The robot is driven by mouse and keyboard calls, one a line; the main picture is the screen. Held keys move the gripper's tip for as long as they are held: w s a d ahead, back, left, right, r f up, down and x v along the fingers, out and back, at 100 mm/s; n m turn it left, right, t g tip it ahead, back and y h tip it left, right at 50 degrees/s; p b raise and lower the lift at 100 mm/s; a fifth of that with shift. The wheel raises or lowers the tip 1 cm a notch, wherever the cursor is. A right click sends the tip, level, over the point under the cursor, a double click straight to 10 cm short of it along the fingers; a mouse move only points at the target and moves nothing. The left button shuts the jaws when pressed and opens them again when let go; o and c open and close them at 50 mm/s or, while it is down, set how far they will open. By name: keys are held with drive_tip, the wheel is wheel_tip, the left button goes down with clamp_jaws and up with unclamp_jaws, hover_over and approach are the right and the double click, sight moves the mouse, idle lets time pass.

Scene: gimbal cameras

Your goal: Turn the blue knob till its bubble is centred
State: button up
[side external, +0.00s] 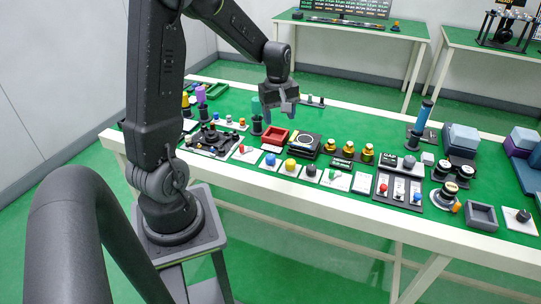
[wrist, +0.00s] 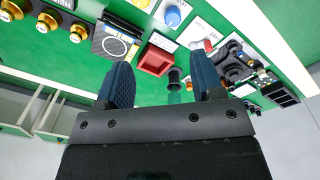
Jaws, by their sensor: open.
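A round blue knob (side external: 270,159) sits on a white plate near the table's front edge. It also shows at the top of the wrist view (wrist: 172,17). My gripper (side external: 279,115) hangs above the table, behind and above the blue knob and apart from it. In the wrist view my gripper (wrist: 160,64) has its two dark blue fingers spread with nothing between them. I cannot make out the bubble. A black mechanism with several small knobs (side external: 211,139) stands left of the blue knob; it shows at the right of the wrist view (wrist: 234,62).
A red tray (side external: 276,136) and a black box with a round dial (side external: 305,141) stand behind the knob. A yellow knob (side external: 290,164) is close on its right, a red-tipped switch plate (side external: 242,150) on its left. Green table behind the trays is mostly clear.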

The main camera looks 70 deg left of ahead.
sight(270, 156)
drive_tip(key=a+f+n, duration=0.1)
drive_tip(key=f, duration=0.5)
drive_tip(key=a+f+n, duration=0.1)
drive_tip(key=a+f, duration=0.1)
drive_tip(key=f, duration=0.4)
drive_tip(key=a+f, duration=0.1)
drive_tip(key=f, duration=0.5)
drive_tip(key=shift+s+a+n+g, duration=0.25)
drive_tip(key=shift+s+n+g, duration=0.05)
drive_tip(key=shift+s+n, duration=0.1)
drive_tip(key=c, duration=0.9)
